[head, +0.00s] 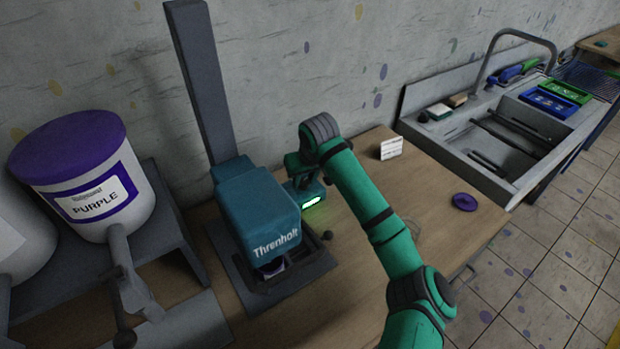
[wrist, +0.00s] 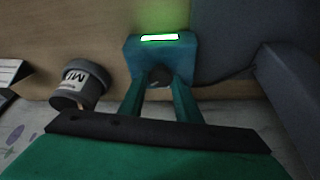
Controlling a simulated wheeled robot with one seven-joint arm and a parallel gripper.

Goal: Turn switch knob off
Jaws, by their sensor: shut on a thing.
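The switch box (wrist: 143,50) is teal with a lit green strip. It stands on the wooden table beside the teal Threnholt machine (head: 258,212); its green light (head: 312,202) shows in the head view. The dark switch knob (wrist: 158,76) sits on the box, between the fingers of my gripper (wrist: 159,84). My gripper is shut on the knob, and the fingers hide its sides. In the head view my gripper (head: 299,170) is at the box, behind my arm, and the knob is hidden there.
A grey labelled pot (wrist: 80,84) stands near my gripper. A white card (head: 391,148) and a purple disc (head: 465,202) are on the table (head: 430,240). A purple-lidded bucket (head: 85,175) is at the left, a sink (head: 510,140) at the right. The table's right part is mostly clear.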

